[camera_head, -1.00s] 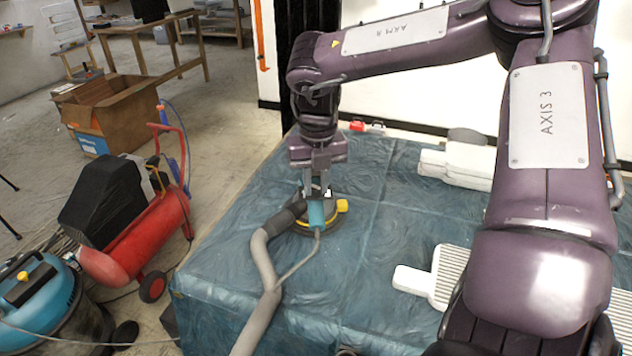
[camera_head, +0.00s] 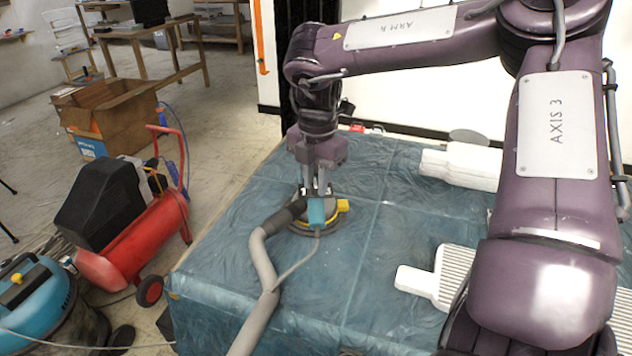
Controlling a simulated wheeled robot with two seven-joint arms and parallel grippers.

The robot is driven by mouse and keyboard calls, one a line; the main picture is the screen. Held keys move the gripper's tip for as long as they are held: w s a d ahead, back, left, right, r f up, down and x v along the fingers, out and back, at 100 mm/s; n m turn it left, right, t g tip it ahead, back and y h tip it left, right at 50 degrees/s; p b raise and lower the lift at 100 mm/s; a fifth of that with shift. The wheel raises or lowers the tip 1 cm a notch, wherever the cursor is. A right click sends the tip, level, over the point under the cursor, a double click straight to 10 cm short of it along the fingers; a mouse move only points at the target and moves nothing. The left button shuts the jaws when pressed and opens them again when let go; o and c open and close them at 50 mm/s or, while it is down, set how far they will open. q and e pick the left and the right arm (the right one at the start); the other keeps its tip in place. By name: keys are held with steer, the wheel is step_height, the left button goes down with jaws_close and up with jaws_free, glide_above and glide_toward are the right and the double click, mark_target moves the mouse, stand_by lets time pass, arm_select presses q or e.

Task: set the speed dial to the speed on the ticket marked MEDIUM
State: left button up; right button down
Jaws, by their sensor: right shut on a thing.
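No ticket marked MEDIUM can be made out. My left gripper is not in view.
The sheeted table (camera_head: 225,300) is clear around the sander. A red compressor (camera_head: 140,240), a blue vacuum (camera_head: 40,300) and a cardboard box (camera_head: 120,115) stand on the floor left.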

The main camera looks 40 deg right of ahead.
steer(key=shift+m, duration=1)
steer(key=m+b, duration=0.2)
steer(key=m, duration=0.2)
steer(key=shift+m, duration=0.3)
steer(key=m+b, duration=0.1)
steer(key=m, duration=0.3)
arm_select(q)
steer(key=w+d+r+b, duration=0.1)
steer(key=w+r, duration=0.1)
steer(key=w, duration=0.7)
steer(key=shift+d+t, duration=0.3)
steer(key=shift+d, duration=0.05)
arm_select(e)
steer(key=shift+m, duration=1.2)
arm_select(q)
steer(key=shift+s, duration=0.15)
arm_select(e)
steer(key=c, duration=1.3)
jaws_free()
steer(key=shift+o, duration=0.2)
